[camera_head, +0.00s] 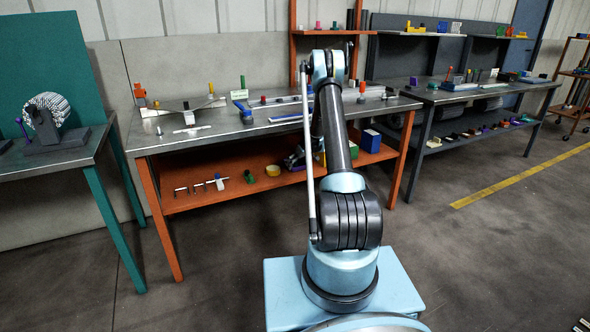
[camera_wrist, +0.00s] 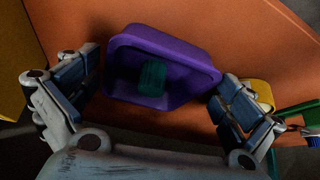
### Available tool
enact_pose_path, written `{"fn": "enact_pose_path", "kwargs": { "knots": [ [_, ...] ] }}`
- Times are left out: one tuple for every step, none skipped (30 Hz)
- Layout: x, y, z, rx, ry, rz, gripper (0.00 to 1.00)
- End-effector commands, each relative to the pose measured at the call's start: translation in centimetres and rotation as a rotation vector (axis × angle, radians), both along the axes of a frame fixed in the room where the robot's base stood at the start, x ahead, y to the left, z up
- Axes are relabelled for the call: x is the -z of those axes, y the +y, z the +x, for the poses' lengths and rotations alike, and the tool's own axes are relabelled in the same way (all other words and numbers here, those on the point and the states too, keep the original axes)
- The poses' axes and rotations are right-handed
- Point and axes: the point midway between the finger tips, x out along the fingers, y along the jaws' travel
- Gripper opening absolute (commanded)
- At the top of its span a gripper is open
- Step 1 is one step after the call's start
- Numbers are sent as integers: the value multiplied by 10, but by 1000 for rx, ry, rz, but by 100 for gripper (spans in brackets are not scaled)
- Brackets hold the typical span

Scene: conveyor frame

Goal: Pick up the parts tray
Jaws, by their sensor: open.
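The parts tray, a purple open tray (camera_wrist: 117,52), lies on the orange lower shelf (camera_wrist: 240,45) in the wrist view. A dark green ribbed cylinder (camera_wrist: 152,78) sits inside it. My gripper (camera_wrist: 158,88) is open, with one finger to the left of the tray and the other at its right end. The right finger is very close to the rim; I cannot tell whether it touches. In the head view my arm reaches to the orange-legged bench and hides much of the tray's area.
A yellow object (camera_wrist: 258,92) and a green one (camera_wrist: 298,112) lie right of the tray. A yellow block (camera_wrist: 12,60) stands at the left. The metal bench top (camera_head: 165,133) lies above the shelf (camera_head: 185,198), leaving limited height. Hooks and small parts occupy the shelf's left.

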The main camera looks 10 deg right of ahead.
Motion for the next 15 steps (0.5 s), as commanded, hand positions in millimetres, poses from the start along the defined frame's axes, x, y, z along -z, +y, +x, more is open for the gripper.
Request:
{"fn": "enact_pose_path", "kwargs": {
  "knots": [
    [1, 5, 8, -2, 0, 0, 100],
    [0, 8, 12, -2, 0, 0, 100],
    [0, 10, 17, -1, 0, 0, 100],
    [4, 10, 17, 0, 0, 0, 100],
    [6, 10, 18, 0, 0, 0, 100],
    [8, 11, 19, 0, 0, 0, 100],
    [10, 11, 19, 1, 0, 0, 100],
    [10, 11, 20, 1, -1, 1, 100],
    [10, 11, 20, 1, 0, 0, 100],
    [10, 11, 20, 1, 0, 0, 100],
    [10, 11, 20, 1, 0, 0, 100],
    [10, 11, 19, 1, 0, 0, 100],
    [10, 11, 19, 1, 0, 0, 100],
    [10, 11, 19, 1, 0, 0, 98],
    [10, 11, 19, 1, 0, 0, 89]
  ]
}}
